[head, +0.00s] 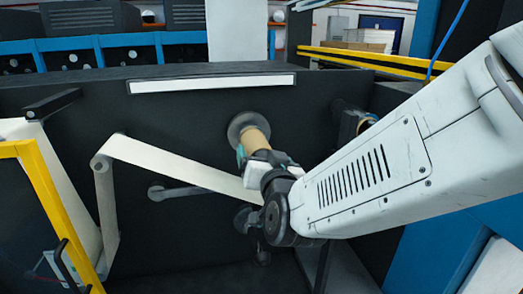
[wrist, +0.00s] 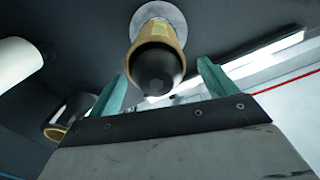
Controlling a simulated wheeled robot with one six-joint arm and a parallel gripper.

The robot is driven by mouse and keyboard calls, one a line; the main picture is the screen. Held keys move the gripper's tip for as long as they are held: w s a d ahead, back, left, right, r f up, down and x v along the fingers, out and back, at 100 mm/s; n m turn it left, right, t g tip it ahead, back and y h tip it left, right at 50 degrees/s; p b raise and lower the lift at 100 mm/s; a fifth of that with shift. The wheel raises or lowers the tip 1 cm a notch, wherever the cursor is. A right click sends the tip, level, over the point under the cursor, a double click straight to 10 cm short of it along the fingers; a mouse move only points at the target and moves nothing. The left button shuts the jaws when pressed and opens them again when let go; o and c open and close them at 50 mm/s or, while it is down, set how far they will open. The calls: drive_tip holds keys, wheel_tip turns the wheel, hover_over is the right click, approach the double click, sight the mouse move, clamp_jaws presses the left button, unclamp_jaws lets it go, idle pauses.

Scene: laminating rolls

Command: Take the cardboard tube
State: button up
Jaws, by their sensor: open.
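The cardboard tube (head: 257,140) is tan and sits around a spindle that sticks out from a round grey disc on the dark machine wall. In the wrist view the tube (wrist: 158,31) is at top centre, with the spindle's black rounded end (wrist: 157,72) poking out toward me. My gripper (wrist: 162,70) is open, its teal fingers spread left and right of the black end. In the head view my gripper (head: 261,157) is at the tube's near end and partly hides it. I see no finger pressed on the tube.
A dark roll with a tan core (head: 367,122) sits right of the tube, partly behind my arm; it also shows in the wrist view (wrist: 57,131). A white roll (wrist: 17,62) is at the wrist view's left. A pale web (head: 175,167) runs over rollers at left. A yellow frame (head: 45,195) stands further left.

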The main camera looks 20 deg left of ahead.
sight(253, 141)
drive_tip(key=x, duration=0.3)
drive_tip(key=shift+w+a+f, duration=0.15)
drive_tip(key=shift+w+f, duration=0.05)
drive_tip(key=shift+w, duration=0.15)
drive_tip(key=c, duration=1.1)
drive_tip(key=shift+r, duration=0.15)
